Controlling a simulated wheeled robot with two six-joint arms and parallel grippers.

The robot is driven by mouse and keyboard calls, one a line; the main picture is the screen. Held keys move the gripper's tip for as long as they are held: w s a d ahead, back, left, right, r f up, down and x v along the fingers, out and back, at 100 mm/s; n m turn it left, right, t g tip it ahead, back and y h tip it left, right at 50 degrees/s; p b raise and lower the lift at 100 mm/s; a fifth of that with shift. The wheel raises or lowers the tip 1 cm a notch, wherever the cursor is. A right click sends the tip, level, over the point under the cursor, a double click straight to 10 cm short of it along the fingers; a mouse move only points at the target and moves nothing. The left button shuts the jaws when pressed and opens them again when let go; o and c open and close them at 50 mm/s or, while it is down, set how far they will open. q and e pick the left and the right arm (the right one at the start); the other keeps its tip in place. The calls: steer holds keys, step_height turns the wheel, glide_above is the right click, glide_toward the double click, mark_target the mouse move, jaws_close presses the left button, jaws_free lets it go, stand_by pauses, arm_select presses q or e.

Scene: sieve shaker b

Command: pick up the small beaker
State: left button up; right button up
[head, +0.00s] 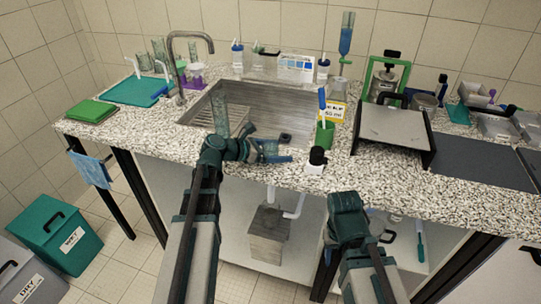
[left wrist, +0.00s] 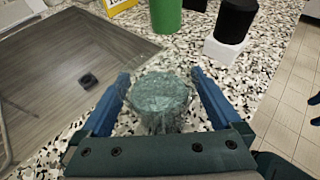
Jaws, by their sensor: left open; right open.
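A small clear glass beaker (left wrist: 160,98) stands on the speckled counter at the front edge of the sink. It sits between the two blue fingers of my left gripper (left wrist: 160,80), which are open with a gap on each side. In the head view the beaker (head: 268,147) is partly hidden by my left gripper (head: 276,152). My right gripper (head: 348,203) is low in front of the counter, away from the beaker; its fingertips are not clear, and nothing shows in it.
The sink (head: 285,105) lies behind, with a tall glass vessel (head: 220,112) at its left. A green cup (head: 325,135) and a black-capped white bottle (head: 316,160) stand right of the beaker.

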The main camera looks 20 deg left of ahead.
arm_select(q)
steer(key=shift+d, duration=0.1)
steer(key=shift+c, duration=0.6)
jaws_close()
steer(key=shift+r+p, duration=0.3)
steer(key=shift+p, duration=0.05)
arm_select(e)
steer(key=shift+r, duration=0.25)
